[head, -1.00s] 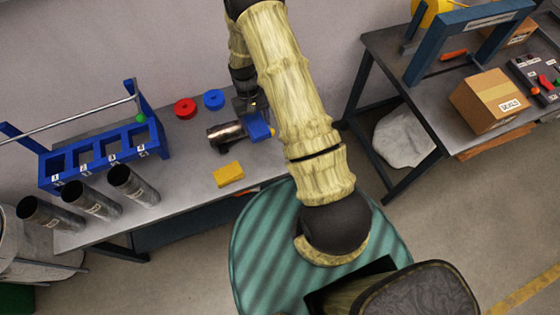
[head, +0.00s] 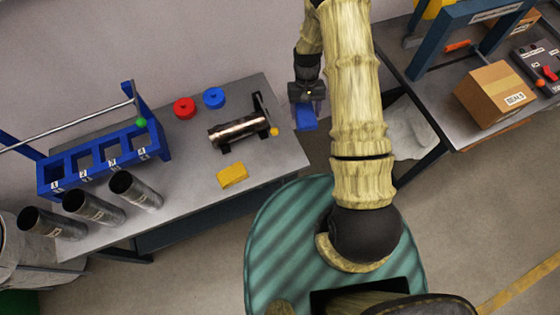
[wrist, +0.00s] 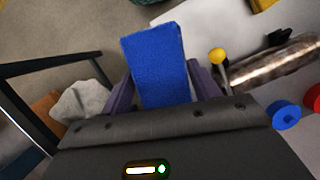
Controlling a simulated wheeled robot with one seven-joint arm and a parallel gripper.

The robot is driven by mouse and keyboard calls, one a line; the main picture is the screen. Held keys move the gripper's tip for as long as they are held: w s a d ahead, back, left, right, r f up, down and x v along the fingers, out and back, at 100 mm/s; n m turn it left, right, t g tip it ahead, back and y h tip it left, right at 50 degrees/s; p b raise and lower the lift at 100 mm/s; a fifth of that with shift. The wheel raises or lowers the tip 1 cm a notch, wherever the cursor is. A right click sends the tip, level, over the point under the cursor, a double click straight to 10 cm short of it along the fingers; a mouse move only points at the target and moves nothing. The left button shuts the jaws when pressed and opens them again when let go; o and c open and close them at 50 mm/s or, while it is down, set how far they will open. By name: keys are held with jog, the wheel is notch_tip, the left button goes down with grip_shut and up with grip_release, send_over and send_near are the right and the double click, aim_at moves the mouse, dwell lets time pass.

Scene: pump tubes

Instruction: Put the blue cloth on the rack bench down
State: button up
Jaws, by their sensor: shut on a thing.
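The blue cloth (head: 306,117) is held in my gripper (head: 306,104), off the right end of the rack bench in the head view. In the wrist view the cloth (wrist: 157,65) sits between the two purple fingers of my gripper (wrist: 160,88), which are shut on it. The rack bench (head: 190,165) is the grey table on the left. Its blue rack (head: 105,155) with numbered slots stands at the left end. The cloth appears clear of the bench top.
A second table with a cardboard box (head: 497,93) stands right.

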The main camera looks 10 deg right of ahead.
dwell(0.4)
jog(key=shift+a+f+b, duration=0.15)
jog(key=shift+a+b, duration=0.2)
jog(key=shift+b, duration=0.35)
jog(key=s+a+n+b, duration=0.1)
jog(key=s+a+b, duration=0.1)
jog(key=a+b, duration=0.4)
jog(key=n+h+b, duration=0.1)
jog(key=n+b, duration=0.1)
jog(key=b, duration=0.7)
send_over(275, 166)
jog(key=w, duration=0.1)
jog(key=shift+a, duration=0.15)
notch_tip(275, 166, down, 14)
jog(key=shift+r, duration=0.2)
jog(key=shift+f+p, duration=0.4)
jog(key=shift+f, duration=1.75)
